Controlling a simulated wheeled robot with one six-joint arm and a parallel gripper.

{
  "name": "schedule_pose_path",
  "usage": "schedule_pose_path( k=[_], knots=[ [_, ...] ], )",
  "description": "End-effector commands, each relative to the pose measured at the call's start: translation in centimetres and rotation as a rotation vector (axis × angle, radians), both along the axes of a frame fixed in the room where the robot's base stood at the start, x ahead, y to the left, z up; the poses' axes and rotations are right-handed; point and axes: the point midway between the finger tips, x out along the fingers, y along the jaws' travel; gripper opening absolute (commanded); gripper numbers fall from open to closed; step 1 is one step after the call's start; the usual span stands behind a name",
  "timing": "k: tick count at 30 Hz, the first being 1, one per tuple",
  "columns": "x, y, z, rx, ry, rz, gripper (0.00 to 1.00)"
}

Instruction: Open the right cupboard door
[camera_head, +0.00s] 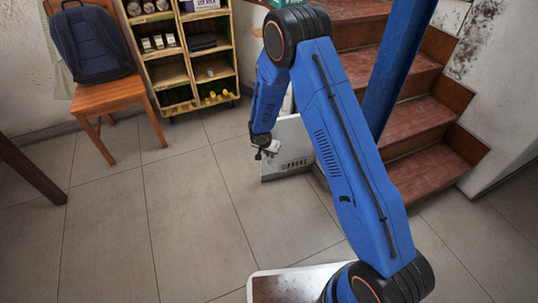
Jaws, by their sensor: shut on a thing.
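A white cupboard door (287,142) with a row of dark slots low down stands upright beside the stairs. Its right part is hidden behind my blue arm. My gripper (262,154) is at the left edge of this door, small and dark in the picture. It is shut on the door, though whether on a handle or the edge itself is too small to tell. The cupboard's body and any second door are hidden behind my arm, so I cannot tell how far the door stands open.
Reddish stairs (425,145) rise at the right, with a blue post (392,75) before them. A wooden shelf (170,68) and an orange chair (105,97) bearing a dark blue backpack (88,45) stand at the back left. The tiled floor (190,210) is clear left of the door.

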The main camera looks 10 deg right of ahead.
Motion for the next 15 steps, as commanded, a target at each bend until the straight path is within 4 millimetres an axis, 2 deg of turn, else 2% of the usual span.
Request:
schedule_pose_path(
  k=[1, 10, 11, 12, 15],
  knots=[
    [0.11, -0.54, 0.06, -0.005, -0.001, -0.009, 0.0],
    [0.15, -0.68, 0.07, -0.006, -0.001, -0.012, 0.0],
    [0.15, -0.7, 0.08, -0.006, -0.001, -0.012, 0.17],
    [0.15, -0.67, 0.08, -0.007, -0.001, -0.011, 0.27],
    [0.14, -0.56, 0.08, -0.005, -0.002, -0.009, 0.28]
  ],
)
